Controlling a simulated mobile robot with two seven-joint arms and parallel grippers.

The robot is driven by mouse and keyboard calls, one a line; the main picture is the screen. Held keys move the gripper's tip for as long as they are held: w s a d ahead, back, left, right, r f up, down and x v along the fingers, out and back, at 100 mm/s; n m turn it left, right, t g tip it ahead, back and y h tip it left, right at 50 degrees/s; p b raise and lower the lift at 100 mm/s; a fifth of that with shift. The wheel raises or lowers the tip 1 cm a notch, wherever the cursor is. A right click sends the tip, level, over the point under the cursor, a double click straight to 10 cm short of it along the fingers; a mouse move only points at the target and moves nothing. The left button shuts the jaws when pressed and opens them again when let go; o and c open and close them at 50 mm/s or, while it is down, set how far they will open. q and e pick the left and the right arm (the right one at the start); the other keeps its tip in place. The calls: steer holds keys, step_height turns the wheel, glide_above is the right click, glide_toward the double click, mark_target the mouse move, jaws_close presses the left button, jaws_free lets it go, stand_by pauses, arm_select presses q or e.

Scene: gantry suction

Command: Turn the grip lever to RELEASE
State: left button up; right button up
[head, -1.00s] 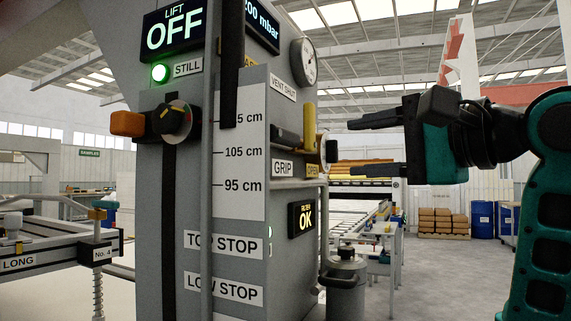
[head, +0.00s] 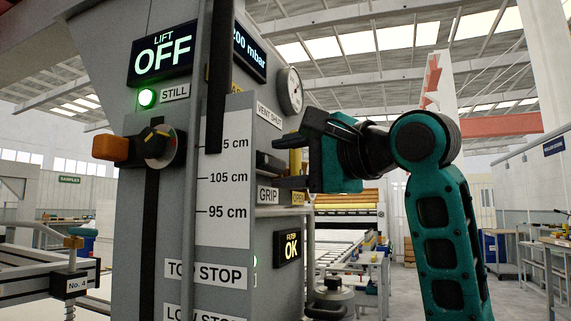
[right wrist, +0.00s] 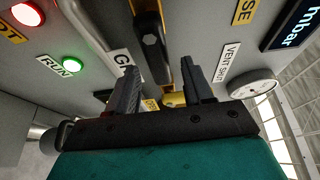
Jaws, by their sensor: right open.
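The grip lever (head: 267,163) is a dark handle above the GRIP label (head: 268,195) on the grey column's right face. In the head view it lies roughly level, its right part hidden by my right gripper (head: 282,162). My right gripper is open, with its fingers pointing left at the lever. In the right wrist view the dark lever (right wrist: 152,38) reaches down between the two fingertips (right wrist: 158,68). I cannot tell whether they touch it. A RELEASE mark is not readable. My left gripper is not in view.
A gauge (head: 290,91), the VENT SHUT label (head: 269,115) and the FILTER OK display (head: 287,246) are on the column. A roller conveyor (head: 335,250) stands behind.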

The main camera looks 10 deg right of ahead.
steer(key=shift+w+a, duration=0.2)
steer(key=shift+w, duration=0.15)
steer(key=shift+c, duration=0.2)
jaws_close()
